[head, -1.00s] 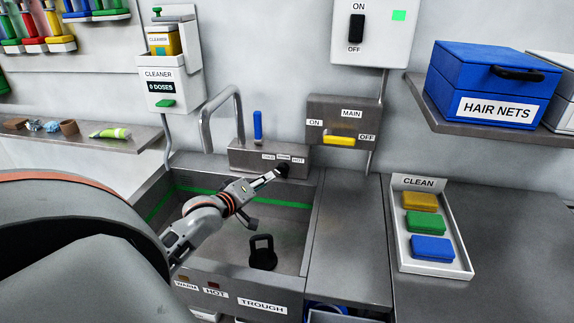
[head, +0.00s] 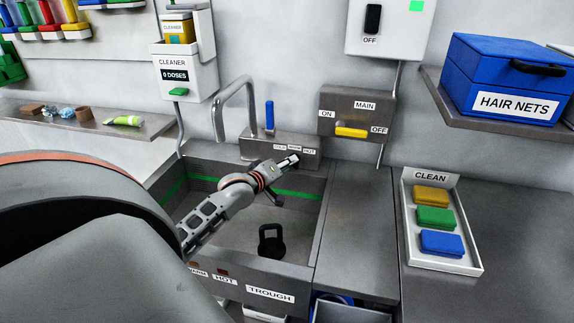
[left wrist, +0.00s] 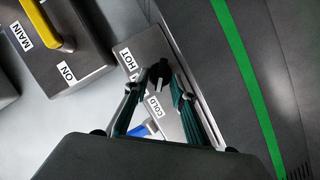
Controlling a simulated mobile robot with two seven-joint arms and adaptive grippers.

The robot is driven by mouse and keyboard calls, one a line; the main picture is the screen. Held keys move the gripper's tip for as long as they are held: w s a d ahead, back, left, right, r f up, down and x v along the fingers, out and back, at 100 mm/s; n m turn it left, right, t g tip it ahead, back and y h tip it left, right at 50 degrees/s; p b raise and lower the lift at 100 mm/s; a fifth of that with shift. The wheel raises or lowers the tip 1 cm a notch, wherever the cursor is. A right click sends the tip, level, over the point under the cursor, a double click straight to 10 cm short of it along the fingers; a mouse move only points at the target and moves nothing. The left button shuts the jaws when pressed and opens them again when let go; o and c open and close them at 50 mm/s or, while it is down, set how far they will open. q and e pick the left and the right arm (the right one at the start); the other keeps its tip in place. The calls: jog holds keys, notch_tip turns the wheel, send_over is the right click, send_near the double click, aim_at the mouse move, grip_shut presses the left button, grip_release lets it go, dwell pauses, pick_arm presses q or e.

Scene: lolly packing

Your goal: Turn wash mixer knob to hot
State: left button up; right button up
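The wash mixer (head: 256,147) is a grey metal block at the back of the trough, labelled cold, warm and hot. Its small black knob (left wrist: 158,72) shows in the left wrist view, beside the labels. Which label it points at is not clear. My left gripper (head: 295,160) reaches over the trough to the mixer's front. In the left wrist view its teal fingers (left wrist: 155,84) are apart, with the knob between or just beyond the tips. I cannot tell if they touch it. In the head view the gripper hides the knob. My right gripper is not in view.
The grey trough (head: 322,215) holds a black handled object (head: 271,243). A blue lever (head: 269,117) and curved spout (head: 233,85) stand by the mixer. The main switch box (head: 335,102), with its yellow handle, is on the wall at the right.

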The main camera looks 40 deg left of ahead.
pick_arm(q)
grip_shut()
jog(key=shift+r, duration=0.1)
jog(key=shift+w+d+m+g+y, duration=0.3)
jog(key=shift+m+g+y, duration=0.45)
jog(key=shift+m+y, duration=1.05)
jog(key=shift+w+d+m+g+y, duration=0.1)
jog(key=shift+d+m+g+y, duration=0.55)
jog(key=shift+m, duration=2.1)
jog(key=shift+w+d+m+g+y, duration=0.15)
jog(key=shift+m+g+y, duration=0.65)
jog(key=shift+m+y, duration=1.1)
jog(key=shift+m+h, duration=0.25)
jog(key=shift+m, duration=0.2)
